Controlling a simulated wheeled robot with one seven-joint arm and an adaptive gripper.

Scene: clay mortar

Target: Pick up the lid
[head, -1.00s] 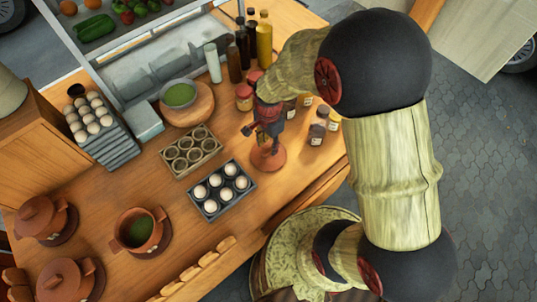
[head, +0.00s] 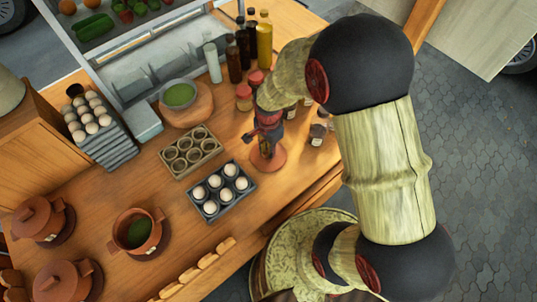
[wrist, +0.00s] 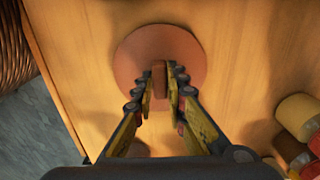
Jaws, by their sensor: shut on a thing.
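The lid (head: 277,163) is a round terracotta disc with a small upright handle, at the right front part of the wooden table. In the wrist view the lid (wrist: 135,50) shows as a flat disc with its brown handle (wrist: 159,78) between my fingertips. My gripper (head: 265,143) is above the lid and shut on its handle. The gripper (wrist: 160,92) points down at the lid in the wrist view. I cannot tell whether the lid is clear of the tabletop.
A lidless pot (head: 138,232) with green contents stands at the front left, beside two lidded pots (head: 40,218) (head: 68,281). An egg tray (head: 222,190) lies left of the lid. Jars (head: 318,130) and bottles (head: 264,42) stand close behind and to the right.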

